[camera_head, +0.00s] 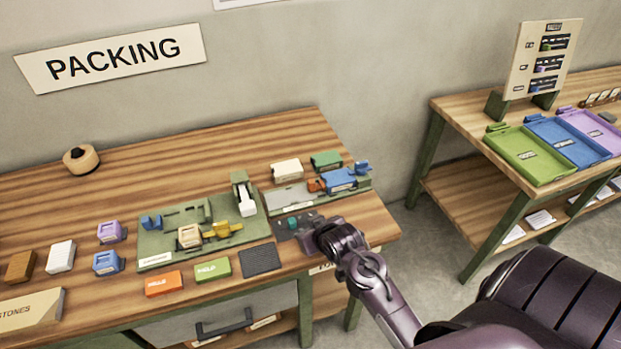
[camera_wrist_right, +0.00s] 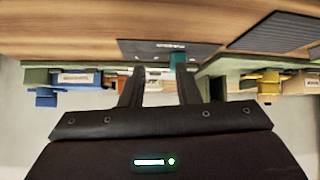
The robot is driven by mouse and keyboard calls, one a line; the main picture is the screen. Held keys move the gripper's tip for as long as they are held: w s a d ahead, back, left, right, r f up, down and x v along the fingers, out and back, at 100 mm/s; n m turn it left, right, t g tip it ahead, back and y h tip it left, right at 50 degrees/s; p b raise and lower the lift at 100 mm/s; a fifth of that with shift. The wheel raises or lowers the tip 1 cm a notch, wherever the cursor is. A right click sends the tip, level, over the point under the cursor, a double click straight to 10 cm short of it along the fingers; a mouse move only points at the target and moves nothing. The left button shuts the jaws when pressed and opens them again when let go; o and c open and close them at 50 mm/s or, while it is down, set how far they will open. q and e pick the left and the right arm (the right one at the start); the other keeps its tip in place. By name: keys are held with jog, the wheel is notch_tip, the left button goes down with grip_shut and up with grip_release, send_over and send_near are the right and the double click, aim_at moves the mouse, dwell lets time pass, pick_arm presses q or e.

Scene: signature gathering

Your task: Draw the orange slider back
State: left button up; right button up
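A small orange part (camera_head: 316,186), which looks like the orange slider, sits at the left end of a blue block (camera_head: 340,180) on a grey-green plate (camera_head: 290,197) at the right of the packing table. My right gripper (camera_head: 303,228) is in front of that plate, over a dark panel (camera_head: 282,229) with a teal piece (camera_head: 292,222). In the right wrist view my right gripper's fingers (camera_wrist_right: 159,80) stand apart with nothing clearly held. The teal piece (camera_wrist_right: 178,60) shows just beyond them. My left gripper is not in view.
A green board (camera_head: 155,258) with yellow and cream pieces lies left of my gripper. Orange (camera_head: 164,283) and green (camera_head: 212,270) boxes and a dark ribbed mat (camera_head: 260,260) lie along the front. A second table with coloured trays (camera_head: 530,155) stands right, across a floor gap.

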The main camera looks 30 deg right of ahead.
aim_at(312, 182)
jog(key=w+d+r+t, duration=0.1)
jog(key=w+d, duration=0.1)
jog(key=w+d+m+t+h, duration=0.1)
jog(key=w+d, duration=0.2)
jog(key=w+d+r+m+t, duration=0.1)
jog(key=w+d, duration=0.1)
jog(key=w, duration=0.1)
jog(key=shift+d+r+t+h+p, duration=0.3)
jog(key=shift+d+t+h+p, duration=0.05)
jog(key=shift+d+t+h, duration=0.05)
jog(key=shift+p+x, duration=0.65)
jog(key=shift+x, duration=2.95)
jog(key=shift+f, duration=0.1)
grip_shut()
